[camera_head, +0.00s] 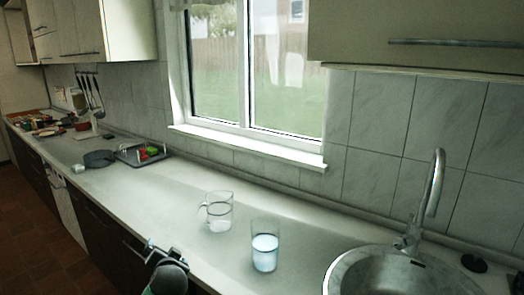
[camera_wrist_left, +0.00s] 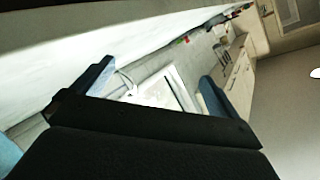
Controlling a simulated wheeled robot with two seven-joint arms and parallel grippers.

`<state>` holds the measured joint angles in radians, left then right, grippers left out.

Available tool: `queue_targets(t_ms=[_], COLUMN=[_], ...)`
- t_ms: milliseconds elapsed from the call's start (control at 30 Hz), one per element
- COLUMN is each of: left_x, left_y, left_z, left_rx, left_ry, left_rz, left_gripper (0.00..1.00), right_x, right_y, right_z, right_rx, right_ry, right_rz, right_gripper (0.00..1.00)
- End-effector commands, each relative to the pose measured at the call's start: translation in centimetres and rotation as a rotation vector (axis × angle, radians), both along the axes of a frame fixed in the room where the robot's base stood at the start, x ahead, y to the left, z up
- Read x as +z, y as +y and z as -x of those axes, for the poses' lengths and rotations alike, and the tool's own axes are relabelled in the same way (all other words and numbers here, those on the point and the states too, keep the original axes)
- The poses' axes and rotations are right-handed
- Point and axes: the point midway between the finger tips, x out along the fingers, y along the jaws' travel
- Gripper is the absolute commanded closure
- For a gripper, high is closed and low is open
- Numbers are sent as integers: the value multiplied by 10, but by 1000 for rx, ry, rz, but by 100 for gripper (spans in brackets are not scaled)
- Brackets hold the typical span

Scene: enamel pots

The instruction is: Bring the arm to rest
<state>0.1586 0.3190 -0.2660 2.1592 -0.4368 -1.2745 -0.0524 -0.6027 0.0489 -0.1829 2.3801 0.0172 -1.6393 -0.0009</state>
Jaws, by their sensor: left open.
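My left gripper (camera_head: 162,252) is at the front edge of the counter, low in the head view, with its forearm below it. Its two blue-padded fingers stand apart in the left wrist view (camera_wrist_left: 155,90), and it holds nothing. A clear glass jug (camera_head: 218,212) with a handle stands upright on the counter, to the right of and beyond the gripper. A glass (camera_head: 264,247) with pale blue-white contents stands upright to the right of the jug. The gripper looks apart from both. My right gripper is not in view.
A round steel sink (camera_head: 345,277) with a tall tap (camera_head: 433,190) is at the right. A grey tray (camera_head: 130,155) with red and green items lies farther left along the counter (camera_head: 120,190). The window (camera_head: 250,70) is behind. The floor left of the cabinets is clear.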

Motion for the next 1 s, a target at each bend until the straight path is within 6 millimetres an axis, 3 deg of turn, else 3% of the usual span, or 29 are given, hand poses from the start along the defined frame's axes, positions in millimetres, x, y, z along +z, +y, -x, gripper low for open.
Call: queue_targets(t_ms=[33, 100, 300, 600, 1000], left_x=[-25, -55, -123, -182, -256], left_y=[-9, -21, -60, -103, -124], left_z=[22, 51, 138, 245, 375], left_rx=[9, 18, 3, -40, 45], left_ry=[81, 190, 465, 673, 885], left_rz=[81, 182, 387, 569, 669], left_gripper=[1, 1, 1, 1, 1], right_x=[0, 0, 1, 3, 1], right_y=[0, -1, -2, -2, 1], right_z=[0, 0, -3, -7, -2], right_rx=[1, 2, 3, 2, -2], right_ry=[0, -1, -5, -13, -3], right_rz=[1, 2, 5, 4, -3], right_gripper=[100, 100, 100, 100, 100])
